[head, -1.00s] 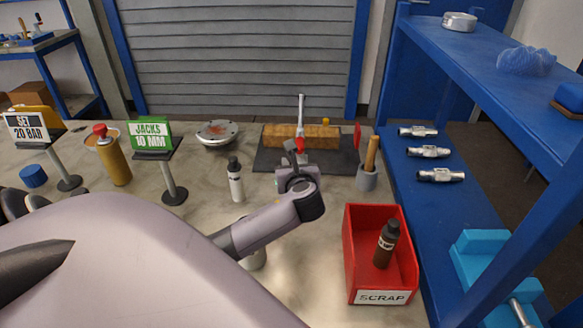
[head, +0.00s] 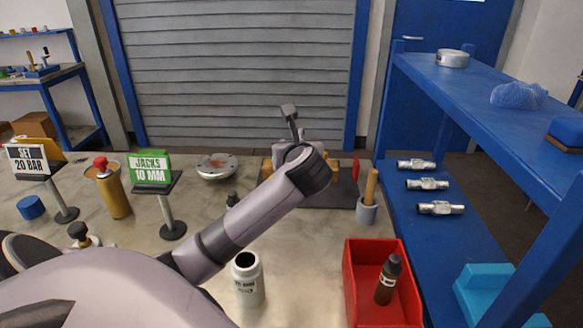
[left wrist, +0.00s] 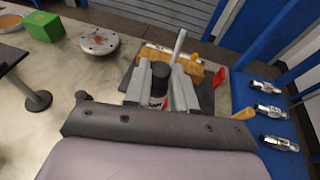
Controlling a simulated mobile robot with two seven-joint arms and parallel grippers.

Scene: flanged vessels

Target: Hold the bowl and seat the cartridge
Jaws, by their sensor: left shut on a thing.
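My left gripper (left wrist: 160,90) is shut on a dark cylinder with a black top (left wrist: 160,72), seen upright between its two grey fingers in the left wrist view. A pale, red-marked part shows low on the cylinder. I cannot tell which thing is the bowl or the cartridge. An open-topped white bottle (head: 247,282) stands in front of the left arm. My right gripper is not in view.
A tan block (left wrist: 190,66) and a pale upright rod (left wrist: 178,46) are at the mat. A red scrap bin (head: 362,285) holds a brown bottle (head: 387,280). A grey holder (head: 367,210), a flanged disc (head: 217,167) and signs (head: 150,168) stand around. Blue shelving (head: 455,75) borders the right.

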